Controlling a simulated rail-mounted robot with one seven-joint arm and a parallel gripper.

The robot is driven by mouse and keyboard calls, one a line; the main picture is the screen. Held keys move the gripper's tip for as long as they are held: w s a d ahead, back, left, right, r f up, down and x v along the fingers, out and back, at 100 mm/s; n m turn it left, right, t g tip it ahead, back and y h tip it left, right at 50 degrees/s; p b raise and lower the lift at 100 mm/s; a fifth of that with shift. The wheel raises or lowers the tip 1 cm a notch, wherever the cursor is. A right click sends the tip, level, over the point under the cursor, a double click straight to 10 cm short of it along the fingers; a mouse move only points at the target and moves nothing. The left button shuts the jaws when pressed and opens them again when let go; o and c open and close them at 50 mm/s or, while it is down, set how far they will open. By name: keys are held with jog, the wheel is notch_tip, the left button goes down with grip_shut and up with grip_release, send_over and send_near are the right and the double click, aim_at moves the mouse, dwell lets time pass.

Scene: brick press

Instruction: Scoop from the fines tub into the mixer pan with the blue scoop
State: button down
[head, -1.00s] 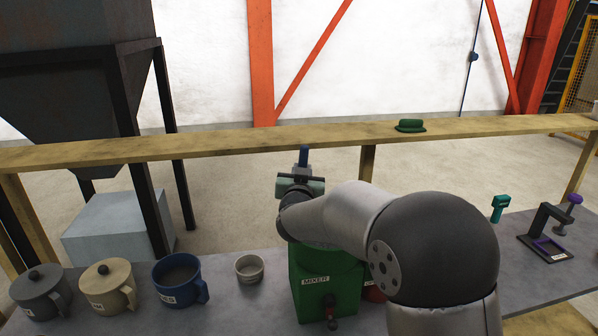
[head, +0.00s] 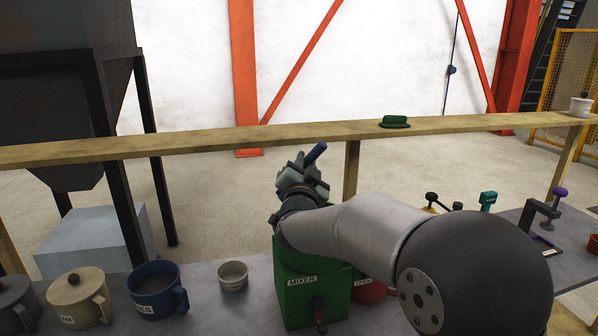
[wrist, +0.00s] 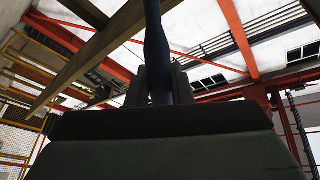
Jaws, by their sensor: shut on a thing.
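My gripper (head: 308,167) is above the green mixer (head: 312,296) and is shut on the blue scoop (head: 316,153). The scoop's blue handle sticks up from the jaws, tilted to the right. In the wrist view the handle (wrist: 156,50) rises between the fingers against the roof. The scoop's bowl is not clear in either view, so I cannot tell whether it holds anything. The blue tub (head: 146,306), its label partly readable as ending in "ES", stands open at the lower left with grey material inside. The mixer's pan opening is hidden by my arm.
A small white cup (head: 233,276) stands between blue tub and mixer. A lidded beige pot (head: 76,300) is left. A red pot labelled OPEN (head: 368,291) is partly behind my arm. A wooden rail (head: 240,136) with a green object (head: 395,121) runs behind.

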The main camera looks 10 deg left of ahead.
jog(key=d+m+h+b, duration=0.1)
jog(key=m, duration=0.1)
jog(key=d+m+h+b, duration=0.1)
jog(key=s+d+f+m+t+b, duration=0.1)
jog(key=m, duration=0.1)
jog(key=shift+s+d+m+h+b, duration=0.1)
jog(key=shift+d+m+h+b, duration=0.1)
jog(key=shift+m+h+b, duration=0.15)
jog(key=shift+d+f+m+h+b, duration=0.1)
jog(key=shift+d+m+h+b, duration=0.2)
jog(key=shift+b, duration=0.65)
jog(key=s+d+f+m+g+h+b, duration=0.1)
jog(key=d+f+m+h+b, duration=0.3)
jog(key=m+h+b, duration=0.4)
jog(key=shift+s+d+f+m+g+b, duration=0.4)
jog(key=shift+f+m+g+b, duration=0.3)
jog(key=shift+m+b, duration=4.2)
jog(key=n+b, duration=0.2)
jog(key=shift+b, duration=0.3)
jog(key=shift+d+r, duration=0.1)
jog(key=shift+r, duration=0.05)
